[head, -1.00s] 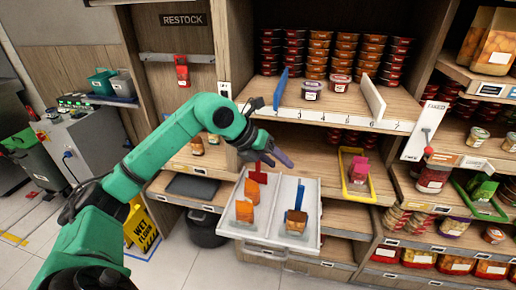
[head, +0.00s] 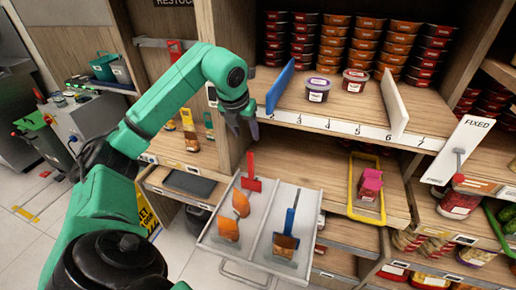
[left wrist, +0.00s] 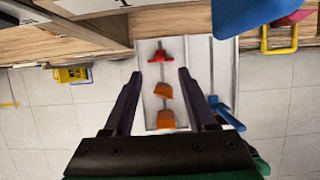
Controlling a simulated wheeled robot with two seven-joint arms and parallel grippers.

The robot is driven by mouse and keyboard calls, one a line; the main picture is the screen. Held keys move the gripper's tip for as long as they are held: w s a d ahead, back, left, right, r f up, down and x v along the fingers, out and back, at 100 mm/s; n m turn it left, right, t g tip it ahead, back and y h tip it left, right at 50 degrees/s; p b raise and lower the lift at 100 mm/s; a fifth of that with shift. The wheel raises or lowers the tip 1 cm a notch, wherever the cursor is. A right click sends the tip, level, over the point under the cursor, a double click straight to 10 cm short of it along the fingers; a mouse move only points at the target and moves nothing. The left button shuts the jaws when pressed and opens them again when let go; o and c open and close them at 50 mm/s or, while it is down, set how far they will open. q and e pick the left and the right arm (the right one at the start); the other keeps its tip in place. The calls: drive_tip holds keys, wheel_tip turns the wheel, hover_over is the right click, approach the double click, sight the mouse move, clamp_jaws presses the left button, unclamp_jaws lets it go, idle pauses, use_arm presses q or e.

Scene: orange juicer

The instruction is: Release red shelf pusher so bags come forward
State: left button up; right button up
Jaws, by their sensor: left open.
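The red pusher (head: 251,181) stands at the back of the left lane of a pulled-out white tray (head: 259,258). In the left wrist view the red pusher (left wrist: 160,56) shows beyond my fingers. In front of it two orange bags, a rear one (head: 241,203) and a front one (head: 228,229), lean with gaps between them. My right gripper is not in view.
Above the tray is a numbered shelf (head: 345,128) with stacked tubs, a blue divider (head: 280,88) and a white divider (head: 394,103). A yellow-framed holder (head: 352,196) with a pink bag (head: 369,184) stands right of the tray. Floor is clear in front.

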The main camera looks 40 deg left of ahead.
sight(250, 152)
use_arm(q)
drive_tip(key=p+x, duration=0.1)
drive_tip(key=x, duration=0.3)
drive_tip(key=p+x, duration=0.1)
drive_tip(key=x, duration=0.2)
drive_tip(key=p+x, duration=0.1)
drive_tip(key=x, duration=0.3)
drive_tip(key=shift+s+f, duration=0.15)
drive_tip(key=shift+f, duration=0.55)
drive_tip(key=shift+a+f, duration=0.1)
drive_tip(key=shift+f, duration=0.05)
drive_tip(key=shift+s, duration=0.1)
clamp_jaws()
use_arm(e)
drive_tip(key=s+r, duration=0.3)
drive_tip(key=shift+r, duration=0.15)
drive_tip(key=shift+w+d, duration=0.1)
